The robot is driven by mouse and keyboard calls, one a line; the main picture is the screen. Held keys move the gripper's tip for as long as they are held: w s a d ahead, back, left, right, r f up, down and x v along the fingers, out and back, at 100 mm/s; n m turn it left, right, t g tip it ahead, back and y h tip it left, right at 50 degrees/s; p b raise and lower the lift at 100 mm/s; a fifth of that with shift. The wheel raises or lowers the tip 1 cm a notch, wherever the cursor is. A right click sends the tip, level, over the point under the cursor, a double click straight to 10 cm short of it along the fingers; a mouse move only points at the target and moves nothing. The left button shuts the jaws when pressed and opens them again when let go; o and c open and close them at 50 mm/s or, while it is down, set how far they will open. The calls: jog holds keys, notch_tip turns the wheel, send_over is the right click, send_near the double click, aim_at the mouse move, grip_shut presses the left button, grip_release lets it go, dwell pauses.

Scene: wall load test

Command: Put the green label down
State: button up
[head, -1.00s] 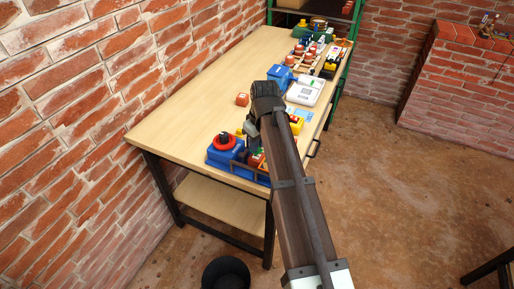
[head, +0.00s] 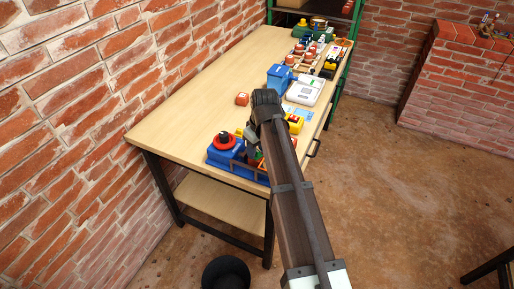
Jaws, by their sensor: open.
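My gripper (head: 251,141) hangs from the end of my arm above the near end of the wooden table (head: 190,125). It is open, though its fingers are small and partly hidden by my arm. Just below it is a small green patch (head: 258,155), beside the blue bin (head: 225,157); I cannot tell for sure whether this is the green label or whether it touches the fingers.
A red and black round part (head: 225,140) sits on the blue bin. The table's left half is clear.

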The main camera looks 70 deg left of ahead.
jog(key=shift+r, duration=0.1)
notch_tip(320, 180, up, 12)
jog(key=d, duration=0.1)
jog(key=shift+w+d, duration=0.35)
dwell(0.7)
